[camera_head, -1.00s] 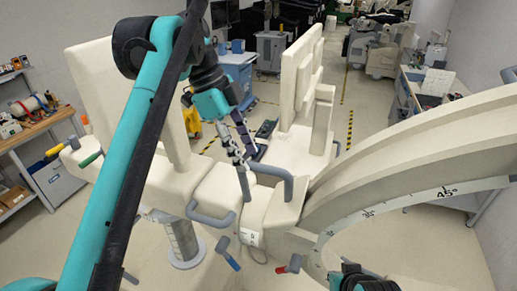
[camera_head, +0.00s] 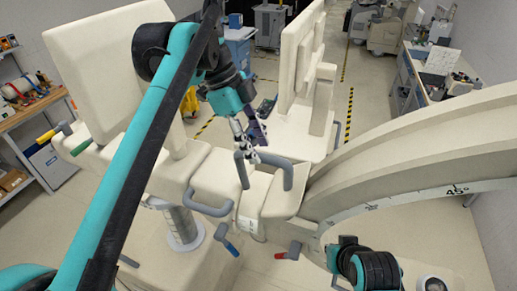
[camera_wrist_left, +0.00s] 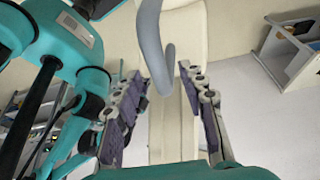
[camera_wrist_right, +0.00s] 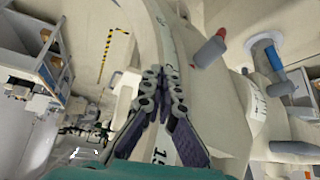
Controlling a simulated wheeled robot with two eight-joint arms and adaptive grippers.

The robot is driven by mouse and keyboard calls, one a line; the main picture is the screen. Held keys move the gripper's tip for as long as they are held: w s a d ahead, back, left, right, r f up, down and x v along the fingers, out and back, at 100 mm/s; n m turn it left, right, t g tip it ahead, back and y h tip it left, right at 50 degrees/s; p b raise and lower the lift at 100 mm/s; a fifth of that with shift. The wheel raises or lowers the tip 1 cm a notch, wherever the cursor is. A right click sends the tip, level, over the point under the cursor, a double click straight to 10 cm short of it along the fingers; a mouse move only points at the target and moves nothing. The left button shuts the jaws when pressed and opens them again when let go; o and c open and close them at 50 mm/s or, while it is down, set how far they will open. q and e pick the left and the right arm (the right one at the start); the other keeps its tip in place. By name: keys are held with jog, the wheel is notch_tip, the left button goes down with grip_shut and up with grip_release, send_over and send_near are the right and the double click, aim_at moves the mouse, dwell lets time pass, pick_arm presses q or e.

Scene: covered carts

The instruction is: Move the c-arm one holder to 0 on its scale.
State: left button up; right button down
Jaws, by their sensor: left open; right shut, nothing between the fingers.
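The c-arm (camera_head: 420,165) is a large cream arc on the right with a white angle scale (camera_head: 415,197); 45° is readable. Its cream holder (camera_head: 280,205) has a bent grey handle (camera_head: 288,176). My left gripper (camera_head: 250,143) is open at the handle's upper left corner. In the left wrist view the grey handle (camera_wrist_left: 153,45) rises ahead of the gap between the open fingers (camera_wrist_left: 163,108); contact cannot be told. My right gripper (camera_wrist_right: 160,78) is shut and empty over the scale strip (camera_wrist_right: 162,150), near a 15 mark. Its fingertips are not visible in the head view.
A red-tipped lever (camera_head: 289,251) and a blue-tipped lever (camera_head: 228,240) stick out below the holder. Another grey handle (camera_head: 208,204) is left of it. Cream padded panels (camera_head: 100,75) stand at the left. A tool bench (camera_head: 25,112) is far left. Open floor (camera_head: 440,240) shows at right.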

pick_arm(q)
jog(key=shift+s+d+f, duration=0.25)
jog(key=shift+s+f, duration=0.1)
jog(key=shift+f, duration=0.1)
jog(key=shift+w+d+f, duration=0.1)
jog(key=shift+w+f, duration=0.15)
jog(key=shift+f, duration=0.1)
jog(key=shift+s, duration=0.1)
jog(key=shift+r, duration=0.1)
jog(key=c, duration=0.4)
grip_shut()
